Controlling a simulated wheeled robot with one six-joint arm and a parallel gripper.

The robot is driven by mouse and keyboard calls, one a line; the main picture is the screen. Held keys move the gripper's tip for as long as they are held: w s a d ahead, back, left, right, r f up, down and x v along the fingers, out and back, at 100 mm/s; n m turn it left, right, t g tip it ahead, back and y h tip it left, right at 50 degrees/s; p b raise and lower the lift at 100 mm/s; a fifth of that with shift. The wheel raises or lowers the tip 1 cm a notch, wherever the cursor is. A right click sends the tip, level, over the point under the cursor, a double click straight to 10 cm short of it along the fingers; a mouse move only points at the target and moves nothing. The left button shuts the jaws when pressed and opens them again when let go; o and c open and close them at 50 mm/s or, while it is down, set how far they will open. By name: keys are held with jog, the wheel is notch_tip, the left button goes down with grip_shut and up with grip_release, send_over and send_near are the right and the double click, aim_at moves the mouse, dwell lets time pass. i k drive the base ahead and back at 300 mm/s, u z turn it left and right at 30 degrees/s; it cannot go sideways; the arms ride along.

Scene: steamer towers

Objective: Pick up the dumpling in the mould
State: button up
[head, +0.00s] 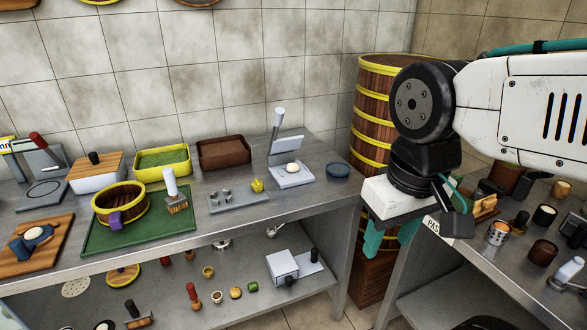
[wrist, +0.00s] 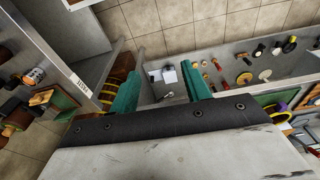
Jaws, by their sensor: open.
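A small whitish dumpling (head: 292,168) sits on the lower plate of a metal hinged mould (head: 288,180). The mould stands on the right part of the steel counter, with its lid tilted up and a pale handle pointing upward. My gripper (head: 390,236) is to the right of the mould, beyond the counter's right end and apart from it, with its teal fingers pointing down. In the wrist view the two teal fingers (wrist: 160,90) stand apart with nothing held between them. I cannot make out the dumpling in the wrist view.
A tall steamer tower (head: 375,105) stands behind my gripper, in the gap between the counter (head: 240,225) and a second table (head: 450,255).

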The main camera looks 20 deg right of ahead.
aim_at(292, 168)
jog(key=z, duration=0.5)
jog(key=k, duration=1.25)
jog(key=u, duration=0.1)
jog(key=i, duration=0.35)
jog(key=u, duration=0.6)
jog(key=i, duration=1.6)
jog(key=z, duration=0.75)
